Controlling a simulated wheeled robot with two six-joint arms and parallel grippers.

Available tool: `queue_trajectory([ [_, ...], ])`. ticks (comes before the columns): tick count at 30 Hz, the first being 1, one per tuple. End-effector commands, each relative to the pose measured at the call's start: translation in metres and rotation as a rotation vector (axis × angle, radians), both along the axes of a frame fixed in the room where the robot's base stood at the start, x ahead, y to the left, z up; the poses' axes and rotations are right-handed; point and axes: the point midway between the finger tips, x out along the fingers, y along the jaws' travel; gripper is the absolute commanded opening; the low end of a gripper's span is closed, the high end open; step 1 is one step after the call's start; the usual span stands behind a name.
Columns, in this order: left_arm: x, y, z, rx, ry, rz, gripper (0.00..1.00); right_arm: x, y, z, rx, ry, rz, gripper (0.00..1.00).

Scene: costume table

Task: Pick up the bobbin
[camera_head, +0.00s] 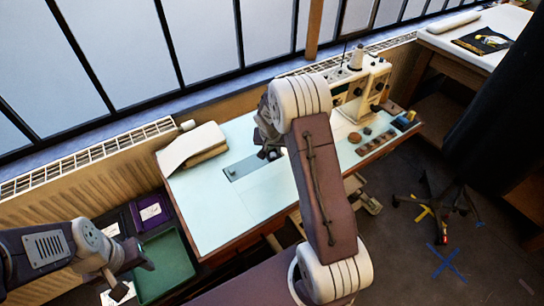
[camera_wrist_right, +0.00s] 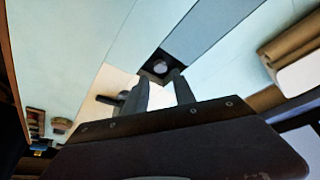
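A small round pale disc with a dark surround, which looks like the bobbin (camera_wrist_right: 160,68), lies at the near end of a grey-blue strip (camera_wrist_right: 205,32) on the pale table. My right gripper (camera_wrist_right: 161,76) is open, its two dark fingertips apart on either side of the disc in the wrist view. I see no contact. In the head view my right gripper (camera_head: 268,148) is low over the strip and hides the disc. My left gripper (camera_head: 138,282) is open and empty at the lower left, away from the table top.
A cream sewing machine (camera_head: 362,85) stands at the table's back right. A row of small brown items (camera_head: 375,142) lies on the right, folded cloth (camera_head: 192,146) on the left. A green tray (camera_head: 166,262) is below the table's left side. The table's front left is clear.

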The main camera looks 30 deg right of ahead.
Motion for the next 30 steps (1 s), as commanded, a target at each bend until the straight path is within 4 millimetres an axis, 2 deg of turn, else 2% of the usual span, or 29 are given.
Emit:
queue_trajectory([
  [5,0.0,0.0,0.0,0.0,0.0,0.0,0.4,0.003,-0.002,-0.007,0.0,-0.002,-0.001,0.31],
  [13,0.0,0.0,0.0,0.0,0.0,0.0,0.4,0.018,-0.01,-0.048,0.001,0.001,0.0,0.31],
  [21,0.0,0.0,0.0,0.0,0.0,0.0,0.4,0.02,-0.011,-0.053,0.001,-0.002,-0.001,0.31],
  [22,0.0,0.0,0.0,0.0,0.0,0.0,0.4,0.02,-0.011,-0.053,0.001,-0.002,-0.001,0.26],
  [24,0.0,0.0,0.0,0.0,0.0,0.0,0.4,0.02,-0.011,-0.053,0.001,-0.002,-0.001,0.06],
  [25,0.0,0.0,0.0,0.0,0.0,0.0,0.4,0.02,-0.011,-0.053,0.0,-0.001,0.0,0.0],
  [30,0.0,0.0,0.0,0.0,0.0,0.0,0.4,0.02,-0.011,-0.053,0.0,-0.001,0.0,0.0],
])
